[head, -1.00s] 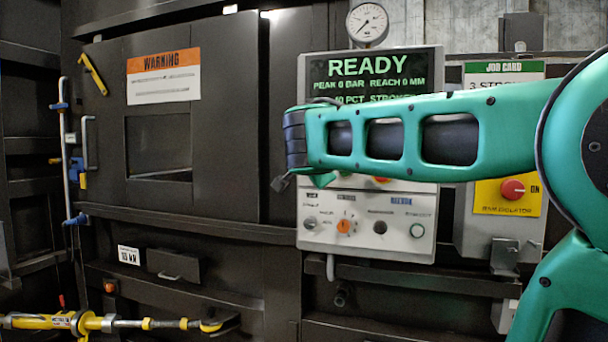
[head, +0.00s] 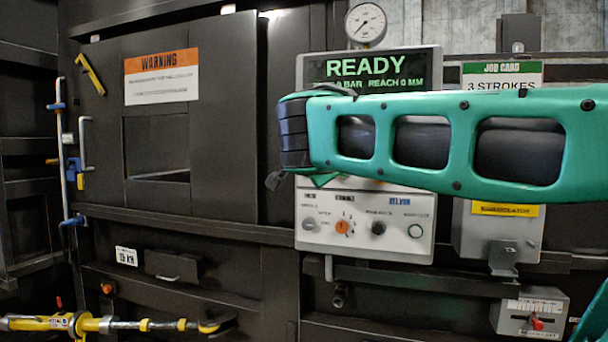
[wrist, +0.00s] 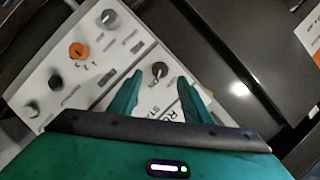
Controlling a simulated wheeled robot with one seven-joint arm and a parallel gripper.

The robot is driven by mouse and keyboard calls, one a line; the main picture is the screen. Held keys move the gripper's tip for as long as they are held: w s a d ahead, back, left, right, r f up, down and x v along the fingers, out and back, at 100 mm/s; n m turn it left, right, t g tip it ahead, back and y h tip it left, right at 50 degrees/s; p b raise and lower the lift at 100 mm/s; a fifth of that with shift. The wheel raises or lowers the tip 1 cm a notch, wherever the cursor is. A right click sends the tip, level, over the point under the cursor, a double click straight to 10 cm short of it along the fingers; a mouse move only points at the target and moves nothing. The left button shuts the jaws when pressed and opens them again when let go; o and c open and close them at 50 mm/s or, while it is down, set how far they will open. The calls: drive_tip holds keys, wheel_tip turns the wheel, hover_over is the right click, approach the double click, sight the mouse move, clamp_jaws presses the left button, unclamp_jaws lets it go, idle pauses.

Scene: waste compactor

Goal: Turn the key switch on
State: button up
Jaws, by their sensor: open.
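The control panel (head: 366,250) carries a row of knobs; my arm hides its upper part in the head view. In the wrist view, a dark round switch (wrist: 159,70) with a pale mark sits by large lettering, on the row beside the other knobs. It looks like the key switch, but its position marks are too small to read. My gripper (wrist: 159,79) is open, its two green fingers on either side of this switch in the picture. Contact cannot be told. In the head view the fingers are mostly hidden behind my wrist.
The screen (head: 366,66) reads READY. A grey box with a red lever (head: 537,323) is at lower right.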

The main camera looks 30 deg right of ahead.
drive_tip(key=v, duration=0.4)
drive_tip(key=shift+s+a, duration=0.2)
drive_tip(key=shift+s, duration=0.05)
